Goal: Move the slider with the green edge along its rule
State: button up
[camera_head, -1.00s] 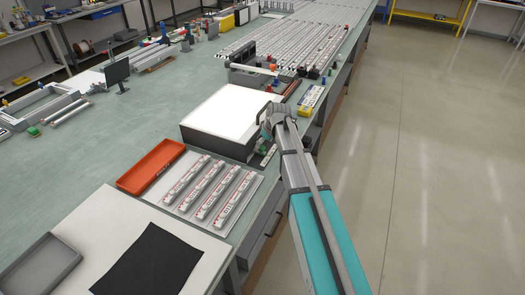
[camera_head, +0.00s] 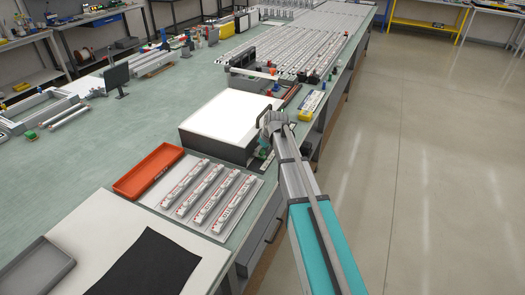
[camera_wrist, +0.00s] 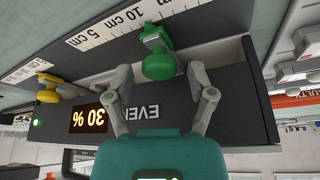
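The lightbox (camera_head: 232,114) has a bright white top and a dark front side. In the wrist view its dark front (camera_wrist: 250,100) carries a white rule (camera_wrist: 95,35) marked in cm. A green slider knob (camera_wrist: 158,66) sits by the rule, near the 10 cm mark, with a green upper part lying over the rule's edge. My gripper (camera_wrist: 160,78) is open, with one finger on each side of the green knob. I see gaps between the fingers and the knob. In the head view my gripper (camera_head: 271,120) is at the box's right end and mostly hides the slider.
A yellow knob (camera_wrist: 47,92) and a lit "30 %" display (camera_wrist: 90,120) are on the box front. An orange tray (camera_head: 148,172) and a board with several white bars (camera_head: 228,208) lie nearer on the bench. The floor at right is clear.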

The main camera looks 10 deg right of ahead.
grip_shut()
jog(key=shift+s+a, duration=0.6)
jog(key=shift+s, duration=0.25)
jog(key=shift+o, duration=1.4)
grip_release()
jog(key=shift+w, duration=0.1)
